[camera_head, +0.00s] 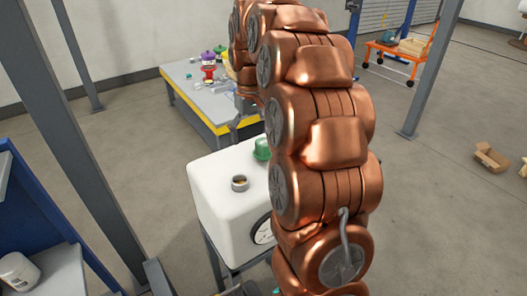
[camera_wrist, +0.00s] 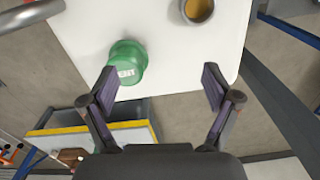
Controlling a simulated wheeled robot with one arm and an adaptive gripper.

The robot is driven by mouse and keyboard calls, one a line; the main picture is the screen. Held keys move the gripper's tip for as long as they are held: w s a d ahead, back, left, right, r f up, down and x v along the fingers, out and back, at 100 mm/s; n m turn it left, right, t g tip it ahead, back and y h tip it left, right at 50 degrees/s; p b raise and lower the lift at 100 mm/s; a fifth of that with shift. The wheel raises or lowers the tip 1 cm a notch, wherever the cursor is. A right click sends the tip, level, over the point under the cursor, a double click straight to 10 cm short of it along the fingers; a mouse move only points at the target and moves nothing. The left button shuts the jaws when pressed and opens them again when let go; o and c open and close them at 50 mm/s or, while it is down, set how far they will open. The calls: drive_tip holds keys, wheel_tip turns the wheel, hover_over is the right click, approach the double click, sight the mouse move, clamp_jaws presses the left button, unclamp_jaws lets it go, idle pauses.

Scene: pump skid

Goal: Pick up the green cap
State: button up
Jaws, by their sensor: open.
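The green cap (camera_wrist: 126,62) sits on top of the white tank (camera_wrist: 160,20), with white lettering on it. In the head view the cap (camera_head: 262,149) shows beside my copper-coloured arm, which hides part of it. The white tank (camera_head: 212,192) also shows there, with a round gauge on its front. My gripper (camera_wrist: 158,88) is open and empty in the wrist view. The cap lies beyond the fingertips, nearer the left finger, and appears apart from it. My gripper cannot be made out in the head view.
An open filler neck (camera_head: 240,183) stands on the tank top near the cap. A grey table (camera_head: 200,95) with yellow edging and several small items stands behind. A steel post (camera_head: 425,70) rises at right. Cardboard boxes (camera_head: 491,157) lie on the floor at far right.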

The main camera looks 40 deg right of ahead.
hover_over(264, 142)
drive_tip(key=a, duration=0.1)
drive_tip(key=shift+w+a+m, duration=0.1)
drive_tip(key=shift+a+m, duration=0.05)
drive_tip(key=shift+m, duration=0.15)
drive_tip(key=shift+w+d+f, duration=0.1)
drive_tip(key=shift+d+f, duration=0.05)
drive_tip(key=shift+d, duration=0.2)
drive_tip(key=shift+f+p, duration=0.6)
drive_tip(key=shift+f, duration=0.55)
drive_tip(key=shift+s+d+f+p, duration=0.1)
drive_tip(key=shift+s+f+p, duration=0.05)
drive_tip(key=shift+f+p, duration=0.3)
drive_tip(key=shift+s+d+f+p, duration=0.1)
drive_tip(key=shift+f+p, duration=0.2)
drive_tip(key=shift+f, duration=0.25)
drive_tip(key=shift+d+f+p, duration=0.1)
drive_tip(key=shift+f+p, duration=0.4)
drive_tip(key=shift+f, duration=1.15)
drive_tip(key=c, duration=1.5)
drive_tip(key=shift+r, duration=0.1)
